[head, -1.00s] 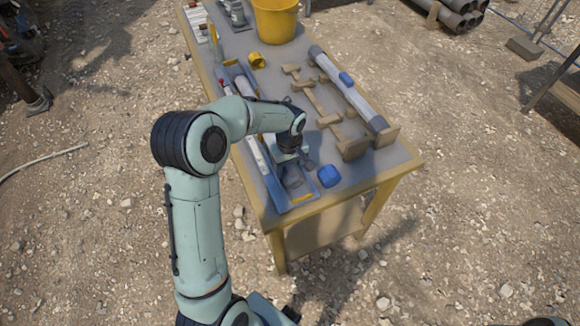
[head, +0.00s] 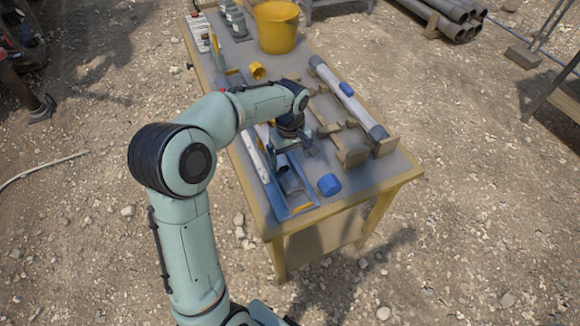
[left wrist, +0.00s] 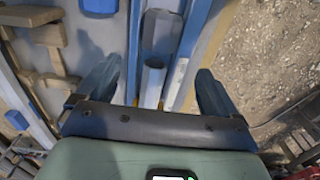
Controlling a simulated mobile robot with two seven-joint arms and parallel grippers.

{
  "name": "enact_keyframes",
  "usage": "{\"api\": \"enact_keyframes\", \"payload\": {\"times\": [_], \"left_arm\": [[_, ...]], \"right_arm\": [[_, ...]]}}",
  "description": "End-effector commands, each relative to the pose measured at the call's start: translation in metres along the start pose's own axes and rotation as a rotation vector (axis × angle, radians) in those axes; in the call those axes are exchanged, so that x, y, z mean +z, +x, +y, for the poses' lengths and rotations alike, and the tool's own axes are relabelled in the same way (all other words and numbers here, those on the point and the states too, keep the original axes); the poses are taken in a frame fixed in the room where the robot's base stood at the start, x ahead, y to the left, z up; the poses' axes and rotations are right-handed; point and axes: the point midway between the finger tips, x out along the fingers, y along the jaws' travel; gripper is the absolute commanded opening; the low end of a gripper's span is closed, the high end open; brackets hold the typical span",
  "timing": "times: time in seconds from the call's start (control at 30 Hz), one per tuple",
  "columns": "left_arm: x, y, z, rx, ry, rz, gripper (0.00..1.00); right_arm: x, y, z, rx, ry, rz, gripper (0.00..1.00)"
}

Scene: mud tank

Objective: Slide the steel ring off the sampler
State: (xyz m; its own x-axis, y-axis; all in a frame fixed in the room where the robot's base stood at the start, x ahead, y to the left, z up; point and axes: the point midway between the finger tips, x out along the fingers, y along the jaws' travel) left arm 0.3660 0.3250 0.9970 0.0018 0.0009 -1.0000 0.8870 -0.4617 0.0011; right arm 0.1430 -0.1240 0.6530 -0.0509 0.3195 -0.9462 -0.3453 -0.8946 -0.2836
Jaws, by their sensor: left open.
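The long sampler tube (head: 347,93), pale with dark ends and a blue band (head: 346,89), lies on wooden supports along the right of the table. I cannot make out a steel ring on it for certain. My left gripper (head: 294,150) is over the blue tray (head: 303,209), left of the wooden supports. In the left wrist view its two fingers (left wrist: 155,88) are spread wide, with nothing held. Between them and beyond lie a grey cylinder (left wrist: 161,32) and a hollow grey tube end (left wrist: 152,78) in the tray. My right gripper is out of view.
A blue block-like piece (head: 329,185) sits on the near tabletop, with bare table around it. Wooden supports (head: 351,157) stand to the right. Several grey containers stand at the far left.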

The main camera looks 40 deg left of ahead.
Motion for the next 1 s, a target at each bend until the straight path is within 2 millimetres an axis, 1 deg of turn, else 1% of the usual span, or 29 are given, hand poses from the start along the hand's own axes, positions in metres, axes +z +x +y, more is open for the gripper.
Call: {"api": "enact_keyframes", "payload": {"times": [0.03,0.1,0.2,0.3,1.0], "left_arm": [[0.000,-0.011,0.001,0.004,0.000,0.002,0.94],[0.000,-0.021,0.001,0.003,0.000,0.001,0.94],[0.000,-0.030,0.001,0.002,0.000,0.000,0.94],[0.000,-0.035,0.000,0.001,0.001,-0.001,0.94],[0.000,-0.035,0.000,0.000,0.001,-0.001,0.94]], "right_arm": [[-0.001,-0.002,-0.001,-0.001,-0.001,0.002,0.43],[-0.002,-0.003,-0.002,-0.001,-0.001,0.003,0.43],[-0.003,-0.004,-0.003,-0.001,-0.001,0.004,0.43],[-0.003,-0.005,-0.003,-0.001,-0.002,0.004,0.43],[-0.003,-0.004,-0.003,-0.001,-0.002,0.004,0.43]]}}
